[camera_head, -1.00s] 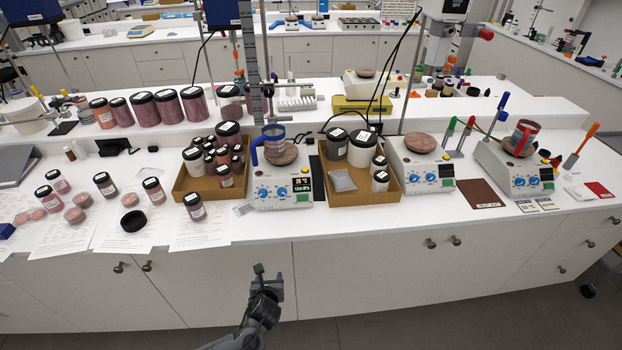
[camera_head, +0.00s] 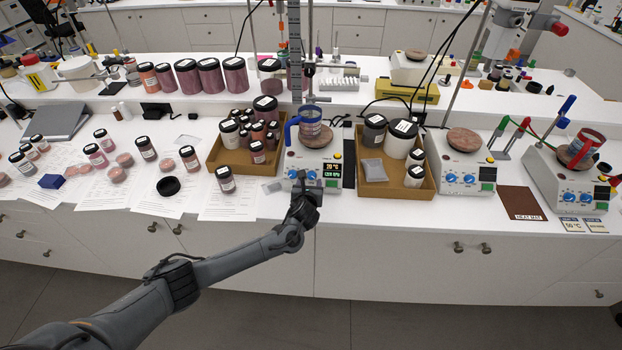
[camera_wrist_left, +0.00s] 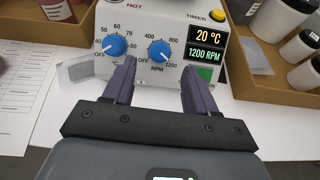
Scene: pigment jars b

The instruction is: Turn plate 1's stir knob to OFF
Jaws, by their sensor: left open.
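Plate 1 is the leftmost hotplate (camera_head: 318,157), its front partly hidden by my left gripper in the head view. In the left wrist view its panel (camera_wrist_left: 148,22) has two blue knobs. The stir knob (camera_wrist_left: 160,51) is the right one, on a dial marked OFF, 400, 800 and 1200 RPM. The display (camera_wrist_left: 207,53) reads 20 °C and 1200 RPM. The other knob (camera_wrist_left: 114,45) has the °C dial. My left gripper (camera_wrist_left: 158,75) is open and empty, facing the panel, its fingers on either side below the stir knob. I see no contact. My right gripper is out of view.
A blue-handled beaker (camera_head: 310,124) stands on plate 1. Jar trays flank it: one on the left (camera_head: 232,165), one on the right (camera_head: 400,187). A second hotplate (camera_head: 465,170) and a third (camera_head: 570,180) stand further right. Jars and papers cover the left bench.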

